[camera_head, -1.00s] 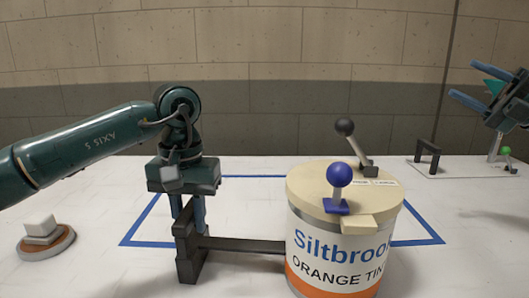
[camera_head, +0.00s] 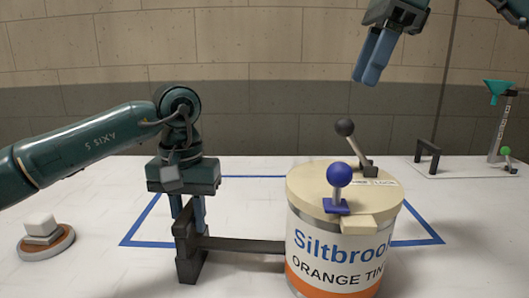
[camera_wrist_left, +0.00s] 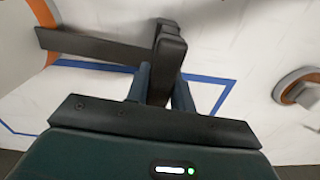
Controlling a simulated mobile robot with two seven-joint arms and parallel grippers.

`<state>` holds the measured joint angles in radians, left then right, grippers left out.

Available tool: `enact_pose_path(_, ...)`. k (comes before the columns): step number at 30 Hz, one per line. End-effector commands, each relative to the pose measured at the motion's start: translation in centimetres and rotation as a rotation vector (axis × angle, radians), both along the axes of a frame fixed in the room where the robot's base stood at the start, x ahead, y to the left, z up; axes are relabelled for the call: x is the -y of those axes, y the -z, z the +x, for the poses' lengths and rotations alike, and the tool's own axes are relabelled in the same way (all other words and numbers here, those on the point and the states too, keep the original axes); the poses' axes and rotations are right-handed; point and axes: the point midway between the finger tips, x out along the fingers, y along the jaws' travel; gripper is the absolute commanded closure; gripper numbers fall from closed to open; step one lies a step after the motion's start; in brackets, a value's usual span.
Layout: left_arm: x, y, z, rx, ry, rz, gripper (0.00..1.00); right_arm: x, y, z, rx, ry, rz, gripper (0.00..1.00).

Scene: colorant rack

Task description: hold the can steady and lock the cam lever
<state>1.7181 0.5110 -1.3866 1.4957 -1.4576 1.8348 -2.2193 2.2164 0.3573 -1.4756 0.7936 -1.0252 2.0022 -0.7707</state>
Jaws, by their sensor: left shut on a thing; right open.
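The can (camera_head: 335,250) stands upright on the table, labelled Siltbrook Orange Tint, with a cream lid (camera_head: 305,188). On the lid are a lever with a blue knob (camera_head: 339,175) at the front and a lever with a black knob (camera_head: 344,127) behind, leaning up to the left. A dark handle bar (camera_head: 240,244) reaches left from the can to an upright grip (camera_head: 187,245). My left gripper (camera_head: 190,218) is shut on this grip; the left wrist view also shows the fingers around it (camera_wrist_left: 168,62). My right gripper (camera_head: 368,72) is open and empty, above and behind the lid.
Blue tape (camera_head: 140,222) outlines an area around the can. A round base with a white block (camera_head: 45,238) is at the left. At the back right are a black bracket (camera_head: 428,155), a stand with a teal funnel (camera_head: 498,95) and a small green knob (camera_head: 506,151).

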Motion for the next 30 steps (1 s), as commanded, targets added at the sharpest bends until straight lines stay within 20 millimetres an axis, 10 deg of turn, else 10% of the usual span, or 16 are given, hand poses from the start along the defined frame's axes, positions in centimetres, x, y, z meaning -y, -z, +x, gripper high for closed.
enact_pose_path(30,0.0,-0.1,0.0,0.001,0.000,0.000,1.00,-2.8,9.5,0.1,0.006,-0.007,-0.027,0.53)
